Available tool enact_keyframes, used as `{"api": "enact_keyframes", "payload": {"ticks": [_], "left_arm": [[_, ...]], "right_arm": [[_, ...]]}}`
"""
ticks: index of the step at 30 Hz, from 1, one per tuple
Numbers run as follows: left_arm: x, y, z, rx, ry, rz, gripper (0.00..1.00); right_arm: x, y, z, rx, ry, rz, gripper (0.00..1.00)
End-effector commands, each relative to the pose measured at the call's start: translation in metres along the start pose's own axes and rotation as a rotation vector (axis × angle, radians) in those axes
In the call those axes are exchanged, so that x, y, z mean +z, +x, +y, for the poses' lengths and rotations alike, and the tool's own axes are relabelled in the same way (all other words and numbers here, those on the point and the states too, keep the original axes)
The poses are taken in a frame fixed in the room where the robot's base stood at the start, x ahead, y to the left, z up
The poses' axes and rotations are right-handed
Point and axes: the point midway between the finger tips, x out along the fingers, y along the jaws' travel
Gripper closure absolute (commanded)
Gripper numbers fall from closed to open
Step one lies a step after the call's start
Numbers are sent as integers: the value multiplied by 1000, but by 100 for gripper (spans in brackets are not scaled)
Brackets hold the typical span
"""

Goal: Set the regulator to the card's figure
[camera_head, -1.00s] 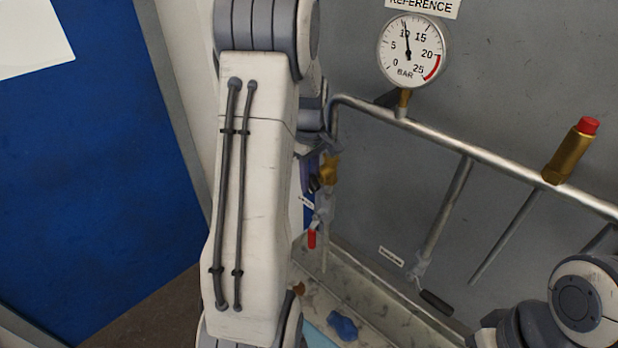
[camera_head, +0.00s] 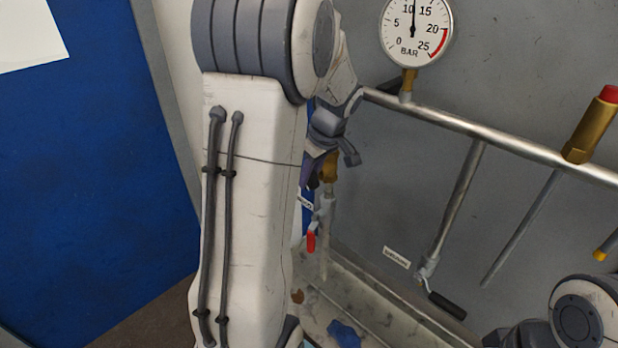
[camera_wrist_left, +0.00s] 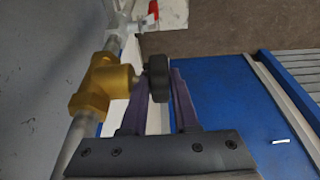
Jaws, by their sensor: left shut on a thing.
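The brass regulator (camera_head: 330,167) sits on the pipework behind my left arm in the head view, mostly hidden. In the left wrist view its brass body (camera_wrist_left: 104,82) is at left, with a black knob (camera_wrist_left: 157,76) facing right. My left gripper (camera_wrist_left: 163,88) is shut on the knob, one purple finger on each side; in the head view the gripper (camera_head: 311,177) is partly hidden by my arm. The round gauge (camera_head: 414,30) on the pipe has its needle between 10 and 15 bar. A white sheet (camera_head: 28,35) is at top left; no figure is readable on it. My right gripper is out of view.
A silver pipe (camera_head: 490,133) crosses the grey panel. A brass fitting with a red cap (camera_head: 590,125) stands on it at right. A black-handled lever (camera_head: 447,305) and a red-handled valve (camera_head: 311,241) hang lower. A blue rag (camera_head: 344,333) lies on the ledge.

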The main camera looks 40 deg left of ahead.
Motion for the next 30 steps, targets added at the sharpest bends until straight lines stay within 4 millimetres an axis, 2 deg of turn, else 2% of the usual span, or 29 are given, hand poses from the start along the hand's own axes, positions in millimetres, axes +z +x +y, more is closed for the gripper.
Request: {"api": "enact_keyframes", "payload": {"ticks": [2,3,4,13,17,30], "left_arm": [[-1,-1,0,2,-1,1,100],[-1,-1,0,2,-1,0,64],[-1,-1,0,2,-1,0,59],[0,-1,0,1,-1,0,59],[0,-10,1,4,-1,1,59],[0,-90,1,5,-1,1,59]], "right_arm": [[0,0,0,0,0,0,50],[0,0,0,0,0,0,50],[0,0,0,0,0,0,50],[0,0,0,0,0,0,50],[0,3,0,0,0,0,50],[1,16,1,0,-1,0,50]]}}
